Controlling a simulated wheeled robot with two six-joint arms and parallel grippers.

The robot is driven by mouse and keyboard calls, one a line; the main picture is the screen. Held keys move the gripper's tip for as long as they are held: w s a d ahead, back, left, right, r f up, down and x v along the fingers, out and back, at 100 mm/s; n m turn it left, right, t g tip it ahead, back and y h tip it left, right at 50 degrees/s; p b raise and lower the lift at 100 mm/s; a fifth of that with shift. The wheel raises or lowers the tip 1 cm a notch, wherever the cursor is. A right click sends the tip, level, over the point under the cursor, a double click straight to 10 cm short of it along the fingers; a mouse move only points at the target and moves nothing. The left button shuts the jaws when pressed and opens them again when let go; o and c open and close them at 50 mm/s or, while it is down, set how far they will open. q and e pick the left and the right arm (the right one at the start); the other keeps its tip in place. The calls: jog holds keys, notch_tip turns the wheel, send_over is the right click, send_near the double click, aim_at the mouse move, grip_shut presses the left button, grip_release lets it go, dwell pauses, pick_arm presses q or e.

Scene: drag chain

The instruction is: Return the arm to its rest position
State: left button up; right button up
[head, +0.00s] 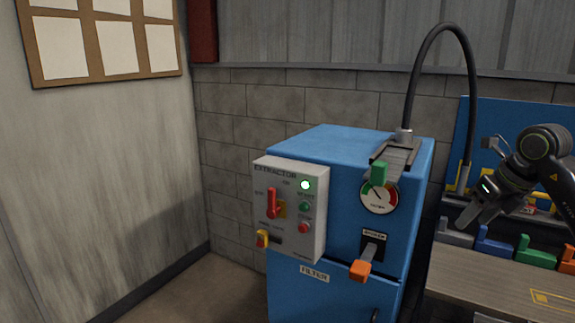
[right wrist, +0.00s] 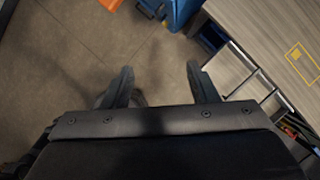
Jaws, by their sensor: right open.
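My right gripper (head: 475,214) hangs at the right of the head view, to the right of the blue extractor cabinet (head: 335,150) and apart from it. In the right wrist view my right gripper (right wrist: 160,85) is open, with its two fingers spread and nothing between them but floor. My left gripper is not in view. The cabinet carries a grey control box (head: 292,238) with a red handle (head: 271,203) and a lit green-white lamp (head: 305,185). A round gauge (head: 379,199) and an orange-ended lever (head: 360,270) sit on its front.
A workbench (head: 480,280) with several coloured bins (head: 535,252) stands at the right, below my right arm. A black hose (head: 415,70) arches from the cabinet top toward the blue back panel (head: 500,115). Floor (head: 215,285) is clear at the left.

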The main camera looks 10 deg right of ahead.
jog(key=w+a+f+m+t+y, duration=0.15)
jog(key=w+a+f+y, duration=0.3)
jog(key=f, duration=0.45)
jog(key=w+a+f+m+t+y, duration=0.1)
jog(key=w+a+f+m+y, duration=0.2)
jog(key=a+f+y, duration=0.5)
jog(key=s+d+f+m+t+h, duration=0.25)
jog(key=f+m, duration=0.35)
jog(key=f, duration=0.4)
jog(key=s+d+f+m+t+h, duration=0.2)
jog(key=f+m+t+h, duration=0.15)
jog(key=f+m, duration=0.4)
jog(key=s+d+f+m+t+h, duration=0.25)
jog(key=f+m+h, duration=0.2)
jog(key=f, duration=0.65)
jog(key=s+a+f+m+g+h, duration=0.1)
jog(key=s+f+m+g+h, duration=0.75)
jog(key=s+f, duration=1.35)
jog(key=s+a+f+m+g+y, duration=0.1)
jog(key=s+a+f+m+g, duration=0.1)
jog(key=s, duration=0.6)
jog(key=s+a+f+m+g+y, duration=0.1)
jog(key=s+a+f, duration=0.3)
jog(key=s, duration=0.4)
jog(key=s+a+f+m+g+y, duration=0.2)
jog(key=s+a+f+m+g, duration=0.1)
jog(key=s, duration=0.4)
jog(key=shift+s+a+f+m, duration=0.35)
jog(key=shift+s+a+m, duration=0.05)
jog(key=shift+a, duration=0.35)
